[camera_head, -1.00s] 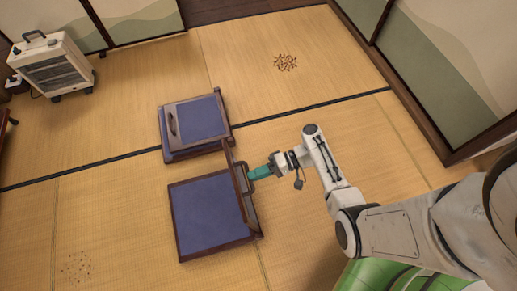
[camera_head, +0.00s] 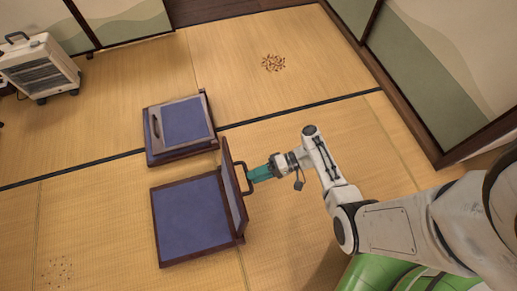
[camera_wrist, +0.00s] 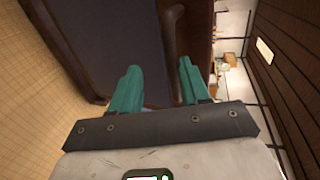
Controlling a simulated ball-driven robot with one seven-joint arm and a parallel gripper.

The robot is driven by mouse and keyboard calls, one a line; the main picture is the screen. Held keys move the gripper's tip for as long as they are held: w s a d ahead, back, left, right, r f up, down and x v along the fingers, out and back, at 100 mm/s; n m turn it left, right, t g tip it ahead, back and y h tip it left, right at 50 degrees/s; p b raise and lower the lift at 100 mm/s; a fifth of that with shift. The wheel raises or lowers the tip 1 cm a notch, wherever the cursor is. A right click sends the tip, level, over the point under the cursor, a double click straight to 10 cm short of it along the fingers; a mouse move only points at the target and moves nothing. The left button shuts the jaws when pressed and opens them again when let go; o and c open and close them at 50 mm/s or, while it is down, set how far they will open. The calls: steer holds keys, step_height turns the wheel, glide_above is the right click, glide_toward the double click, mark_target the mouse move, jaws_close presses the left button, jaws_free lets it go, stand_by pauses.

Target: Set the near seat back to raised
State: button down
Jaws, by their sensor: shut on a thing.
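The near seat (camera_head: 190,222) is a low legless seat with a blue cushion and dark wood frame, flat on the tatami. Its back (camera_head: 234,195) stands up steeply along the seat's right side, with a blue face showing; its exact lean is hard to tell. A dark handle (camera_head: 247,180) juts from the back's right side. My gripper (camera_head: 255,175), with teal fingers, is at this handle from the right. In the wrist view, my gripper (camera_wrist: 160,85) has its fingers either side of the handle (camera_wrist: 172,45), beside the blue panel (camera_wrist: 120,40).
A second seat (camera_head: 181,124) lies just behind with its back folded flat. A heater (camera_head: 40,66) stands at far left. Dark crumbs (camera_head: 273,63) lie on the mat farther back, and a faint speckled patch (camera_head: 58,270) at front left. Tatami is open around the seats.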

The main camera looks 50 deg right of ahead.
steer(key=c, duration=1)
jaws_free()
steer(key=shift+s+a+f, duration=0.15)
steer(key=shift+s+f, duration=0.15)
steer(key=shift+f, duration=0.4)
steer(key=shift+c, duration=0.2)
steer(key=shift+w, duration=0.1)
steer(key=shift+c, duration=0.4)
steer(key=shift+r, duration=0.1)
steer(key=p+v, duration=0.1)
steer(key=v, duration=0.9)
steer(key=shift+d+r, duration=0.35)
steer(key=shift+r, duration=0.05)
